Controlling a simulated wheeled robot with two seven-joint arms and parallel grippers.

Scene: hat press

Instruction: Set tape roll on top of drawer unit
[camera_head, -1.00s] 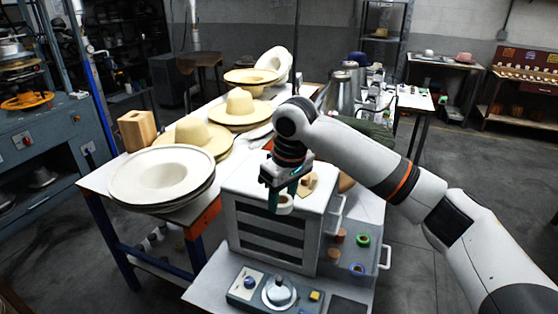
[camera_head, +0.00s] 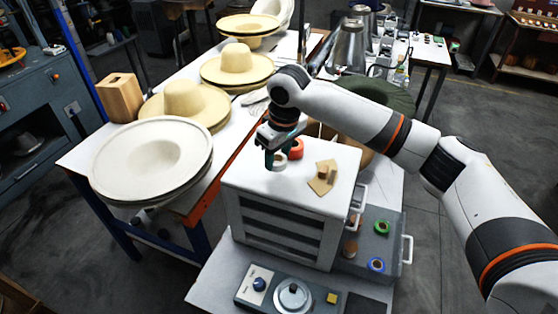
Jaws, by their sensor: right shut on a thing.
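The white drawer unit (camera_head: 262,222) stands at the lower centre, with dark drawer fronts facing me. My right gripper (camera_head: 275,160) is low over the back left part of its top. It is shut on a pale tape roll (camera_head: 281,163), partly hidden by the fingers. I cannot tell whether the roll touches the top. An orange-red roll (camera_head: 296,149) is just behind and to the right of the gripper. My left gripper is not in view.
A tan wooden piece (camera_head: 322,178) lies on the unit's top at the right. A grey tray (camera_head: 358,240) beside the unit holds a green roll (camera_head: 382,227) and a blue roll (camera_head: 376,264). Hats (camera_head: 152,158) fill the table at left. The unit's front top is clear.

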